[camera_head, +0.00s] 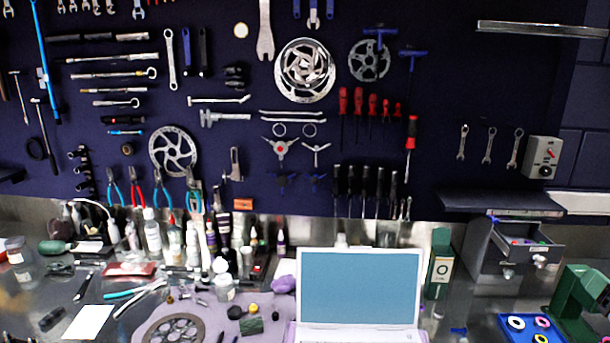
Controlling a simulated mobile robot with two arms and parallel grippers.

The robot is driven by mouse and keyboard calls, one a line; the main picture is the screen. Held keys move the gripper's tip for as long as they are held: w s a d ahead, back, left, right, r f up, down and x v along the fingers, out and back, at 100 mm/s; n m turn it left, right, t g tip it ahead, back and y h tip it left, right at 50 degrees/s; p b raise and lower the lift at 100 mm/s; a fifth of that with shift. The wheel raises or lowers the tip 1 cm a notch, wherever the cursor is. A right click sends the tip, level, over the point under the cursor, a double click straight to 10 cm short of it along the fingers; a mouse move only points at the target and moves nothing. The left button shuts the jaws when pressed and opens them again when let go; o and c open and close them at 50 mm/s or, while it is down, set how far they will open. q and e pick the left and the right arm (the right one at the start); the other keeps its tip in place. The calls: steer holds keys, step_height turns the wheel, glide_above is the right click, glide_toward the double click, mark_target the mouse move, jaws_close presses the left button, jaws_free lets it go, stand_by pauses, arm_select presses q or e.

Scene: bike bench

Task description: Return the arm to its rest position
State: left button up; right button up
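Neither of my arms nor grippers shows in the head view. The view takes in a metal workbench (470,315) below a dark tool wall (400,120). A blurred brownish patch lies at the lower left edge, and I cannot tell what it is.
An open laptop (360,287) stands at the front middle. Bottles (152,235) line the back left. A grey drawer box (512,247) stands open at the right, near a green device (580,305) and a blue tray (532,327). Loose tools lie at the left.

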steer(key=s+a+f+n+g, duration=0.1)
steer(key=s+a+f+g, duration=0.35)
steer(key=a+f, duration=0.55)
steer(key=s+a+f+n+g, duration=0.25)
steer(key=s+a+f, duration=0.35)
steer(key=f, duration=0.7)
steer(key=s+a+f+n+g+y, duration=0.3)
steer(key=s+a+g, duration=0.5)
steer(key=s+a, duration=0.9)
step_height(320, 180, down, 26)
steer(key=w+a+f+h, duration=0.1)
arm_select(q)
steer(key=shift+w+d+f+b, duration=0.6)
steer(key=shift+w+f+b, duration=0.05)
steer(key=shift+f+b, duration=0.1)
arm_select(e)
steer(key=s+d+f+g, duration=0.2)
steer(key=s+d+f, duration=0.1)
steer(key=s+f, duration=1.3)
steer(key=shift+s+f, duration=0.35)
steer(key=shift+f, duration=0.35)
